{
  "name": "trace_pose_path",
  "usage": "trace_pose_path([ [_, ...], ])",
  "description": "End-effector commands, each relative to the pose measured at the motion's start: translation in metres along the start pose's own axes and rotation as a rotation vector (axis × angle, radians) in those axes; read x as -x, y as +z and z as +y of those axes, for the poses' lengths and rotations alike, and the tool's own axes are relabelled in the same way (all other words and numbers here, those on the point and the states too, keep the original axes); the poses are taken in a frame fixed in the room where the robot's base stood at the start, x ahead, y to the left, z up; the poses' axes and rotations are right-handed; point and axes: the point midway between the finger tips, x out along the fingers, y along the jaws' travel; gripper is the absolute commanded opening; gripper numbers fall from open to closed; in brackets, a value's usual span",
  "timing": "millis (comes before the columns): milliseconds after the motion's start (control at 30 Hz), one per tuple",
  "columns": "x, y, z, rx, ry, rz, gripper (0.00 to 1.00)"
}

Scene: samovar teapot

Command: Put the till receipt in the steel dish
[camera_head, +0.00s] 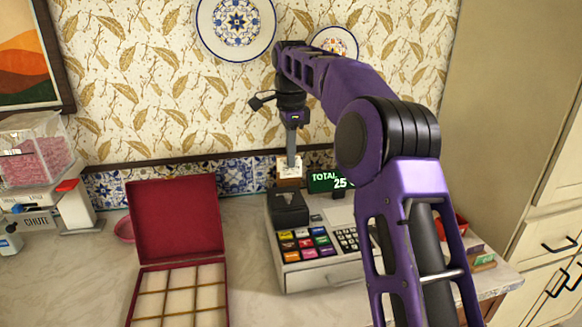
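My gripper (290,152) points down above the back of the cash register, seen small and from a distance. A small white piece with dark marks (289,166), possibly the till receipt, shows right at its fingertips, above a brown part. I cannot tell whether the fingers hold it or it stands behind them. The register (318,272) has coloured keys, a green-lit total display (327,181) and a black printer-like box (289,208) at its back left. I cannot make out a steel dish; my arm covers part of the counter at the right.
An open red box (176,222) with light compartments stands left of the register. A pink-red bowl (124,230) sits behind it. A dispenser with pink contents (34,150) is at far left. The counter (70,275) is clear at front left.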

Motion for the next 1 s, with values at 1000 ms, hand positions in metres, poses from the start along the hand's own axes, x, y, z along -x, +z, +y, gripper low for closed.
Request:
trace_pose_path([
  [1000, 0.036, 0.0, 0.0, 0.0, 0.001, 0.0, 0.0],
])
